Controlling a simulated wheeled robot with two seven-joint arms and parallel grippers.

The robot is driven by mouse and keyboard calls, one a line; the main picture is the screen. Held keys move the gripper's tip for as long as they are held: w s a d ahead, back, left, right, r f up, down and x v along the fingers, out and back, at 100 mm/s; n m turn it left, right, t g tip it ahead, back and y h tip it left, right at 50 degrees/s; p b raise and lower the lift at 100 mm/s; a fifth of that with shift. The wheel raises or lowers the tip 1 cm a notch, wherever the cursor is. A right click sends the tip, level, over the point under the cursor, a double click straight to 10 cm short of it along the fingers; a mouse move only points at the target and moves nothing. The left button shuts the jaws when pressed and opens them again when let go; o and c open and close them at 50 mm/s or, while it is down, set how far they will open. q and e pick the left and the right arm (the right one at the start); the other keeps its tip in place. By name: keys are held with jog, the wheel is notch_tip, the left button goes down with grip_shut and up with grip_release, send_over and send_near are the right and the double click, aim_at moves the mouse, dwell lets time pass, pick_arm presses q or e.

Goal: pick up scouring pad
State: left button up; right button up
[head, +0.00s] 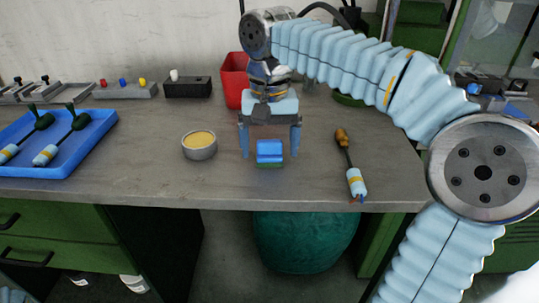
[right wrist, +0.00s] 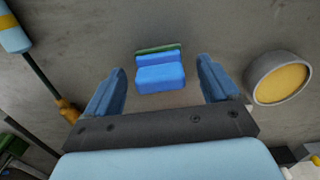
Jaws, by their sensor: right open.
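The scouring pad (head: 269,152) is a small blue block with a dark green layer, lying on the grey workbench near its front edge. It also shows in the right wrist view (right wrist: 161,76), ahead of the fingers and in line with the gap between them. My right gripper (head: 270,152) points down at the pad, with one blue finger to each side of it. My left gripper is in neither view.
A round tin with yellow contents (head: 199,145) stands left of the pad. A tool with a brown tip and light blue handle (head: 351,168) lies to the right. A blue tray (head: 75,160) holds two similar tools at far left. A red container (head: 233,80) stands behind my right gripper.

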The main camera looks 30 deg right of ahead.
aim_at(272, 141)
jog(key=shift+f, duration=0.4)
jog(key=c, duration=1.2)
jog(key=shift+o, duration=0.2)
jog(key=shift+r, duration=0.55)
jog(key=r, duration=0.1)
jog(key=r+p, duration=0.1)
jog(key=r, duration=0.1)
jog(key=shift+s+d, duration=0.15)
jog(key=shift+d, duration=0.05)
jog(key=s+d+r+p, duration=0.1)
jog(key=s+d+r, duration=0.7)
jog(key=s+r, duration=0.1)
jog(key=shift+s+d, duration=0.15)
jog(key=shift+s, duration=0.7)
